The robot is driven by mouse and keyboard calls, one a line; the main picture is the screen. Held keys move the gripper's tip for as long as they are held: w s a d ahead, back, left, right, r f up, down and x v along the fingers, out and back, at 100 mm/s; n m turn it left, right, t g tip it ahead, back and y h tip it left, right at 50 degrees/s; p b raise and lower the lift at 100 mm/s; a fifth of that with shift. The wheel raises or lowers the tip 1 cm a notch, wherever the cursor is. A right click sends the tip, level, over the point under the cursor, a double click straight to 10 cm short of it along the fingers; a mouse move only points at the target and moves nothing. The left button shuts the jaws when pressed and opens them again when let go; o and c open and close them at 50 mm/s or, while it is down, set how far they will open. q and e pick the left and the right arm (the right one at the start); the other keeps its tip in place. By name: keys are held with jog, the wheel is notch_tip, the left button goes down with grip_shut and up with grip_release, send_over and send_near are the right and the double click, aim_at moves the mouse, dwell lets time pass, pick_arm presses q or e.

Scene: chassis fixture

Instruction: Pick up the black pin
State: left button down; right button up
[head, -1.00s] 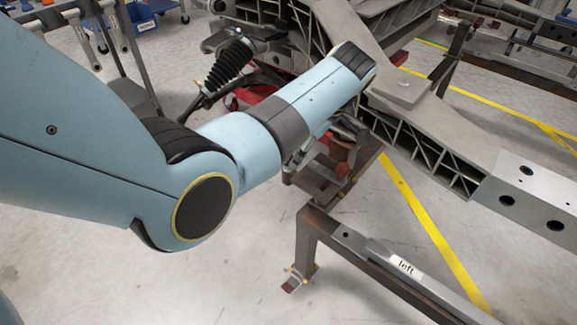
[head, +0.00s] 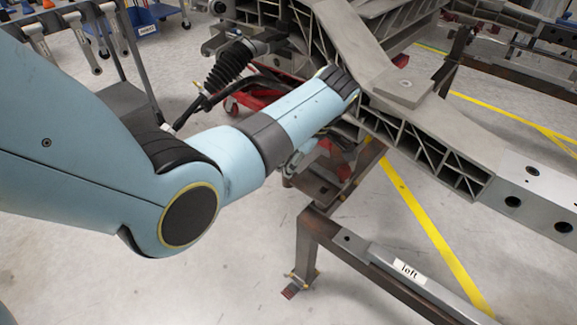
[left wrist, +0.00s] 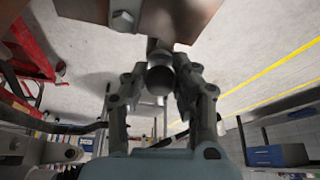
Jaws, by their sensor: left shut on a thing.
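In the left wrist view my left gripper (left wrist: 161,73) has its two dark fingers closed on either side of a dark, round-ended piece, which looks like the black pin (left wrist: 160,81). The pin's rounded end faces the camera; the rest of it is hidden behind that end. It sits just below a brown metal plate, and I cannot tell whether it touches the plate. In the head view my blue left arm reaches to the chassis and hides the pin and most of the gripper. My right gripper is in neither view.
The grey ribbed chassis (head: 440,130) fills the upper right of the head view. A rusty steel stand (head: 307,250) carries a bar with a "left" label (head: 409,271).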

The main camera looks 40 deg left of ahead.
pick_arm(q)
notch_tip(320, 180, up, 10)
jog(key=p, duration=0.3)
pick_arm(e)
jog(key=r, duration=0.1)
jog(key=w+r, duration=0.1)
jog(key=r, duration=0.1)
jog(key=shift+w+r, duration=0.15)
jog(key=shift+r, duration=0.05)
pick_arm(q)
jog(key=shift+r+p, duration=0.1)
jog(key=shift+p, duration=0.2)
notch_tip(320, 180, up, 8)
jog(key=p, duration=0.8)
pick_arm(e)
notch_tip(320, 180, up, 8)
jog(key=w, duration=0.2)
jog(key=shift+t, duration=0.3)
